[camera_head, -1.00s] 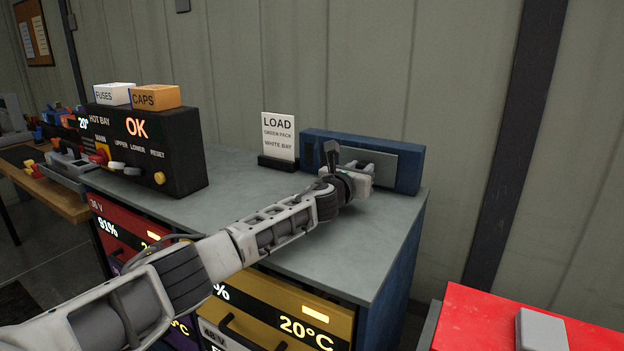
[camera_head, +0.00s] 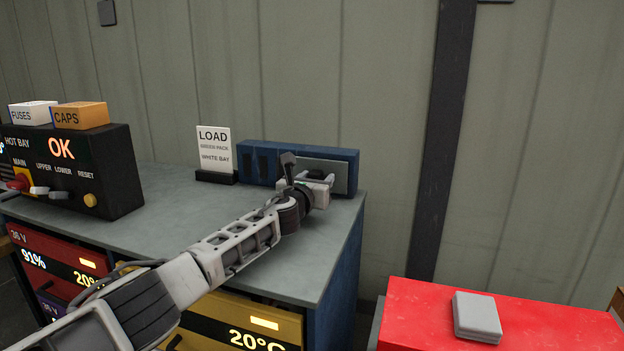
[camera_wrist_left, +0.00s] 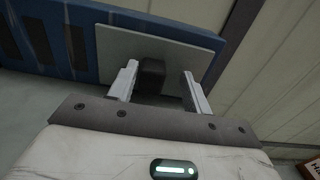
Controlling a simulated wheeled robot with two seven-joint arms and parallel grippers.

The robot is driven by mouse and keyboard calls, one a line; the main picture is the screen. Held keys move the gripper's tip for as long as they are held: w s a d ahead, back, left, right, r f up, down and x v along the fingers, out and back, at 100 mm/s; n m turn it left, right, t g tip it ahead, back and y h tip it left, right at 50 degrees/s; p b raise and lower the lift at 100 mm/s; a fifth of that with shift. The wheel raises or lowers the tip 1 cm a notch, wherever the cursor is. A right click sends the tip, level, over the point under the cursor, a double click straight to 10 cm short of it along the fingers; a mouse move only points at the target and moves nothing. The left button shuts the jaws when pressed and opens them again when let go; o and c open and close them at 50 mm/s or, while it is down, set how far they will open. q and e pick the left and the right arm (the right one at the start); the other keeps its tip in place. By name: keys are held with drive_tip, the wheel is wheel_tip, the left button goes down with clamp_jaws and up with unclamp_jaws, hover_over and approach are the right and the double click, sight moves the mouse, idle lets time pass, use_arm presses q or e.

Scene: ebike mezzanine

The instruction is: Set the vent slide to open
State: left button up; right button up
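The vent is a long blue box (camera_head: 247,163) at the back of the grey bench. Its slide is a flat grey plate (camera_head: 341,176) over the right part of the box, close to the right end. Dark slots show uncovered to the left of the plate. In the left wrist view the slide plate (camera_wrist_left: 114,48) carries a black knob (camera_wrist_left: 152,76). My left gripper (camera_wrist_left: 160,70) has its fingers apart, one on each side of the knob. The left finger is close to the knob; a gap shows at the right finger. In the head view the left gripper (camera_head: 319,180) hides the knob.
A LOAD sign (camera_head: 214,150) stands left of the vent. A black control box (camera_head: 115,175) with FUSES and CAPS boxes on top is farther left. The bench top (camera_head: 180,215) between is mostly clear. A red surface (camera_head: 420,320) with a grey block (camera_head: 477,314) is at the front right.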

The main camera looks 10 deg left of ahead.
use_arm(q)
drive_tip(key=shift+a+r, duration=0.1)
drive_tip(key=shift+a, duration=0.1)
use_arm(e)
drive_tip(key=shift+w+r, duration=0.15)
drive_tip(key=shift+w, duration=0.05)
use_arm(q)
drive_tip(key=shift+s+a+p, duration=0.1)
drive_tip(key=shift+s+p, duration=0.45)
drive_tip(key=shift+s, duration=0.05)
drive_tip(key=s, duration=0.4)
drive_tip(key=s+p, duration=0.1)
drive_tip(key=s, duration=0.4)
drive_tip(key=s+a, duration=0.1)
drive_tip(key=s, duration=0.3)
drive_tip(key=shift+s, duration=0.8)
use_arm(e)
drive_tip(key=shift+s+d+r, duration=0.2)
drive_tip(key=shift+r, duration=0.2)
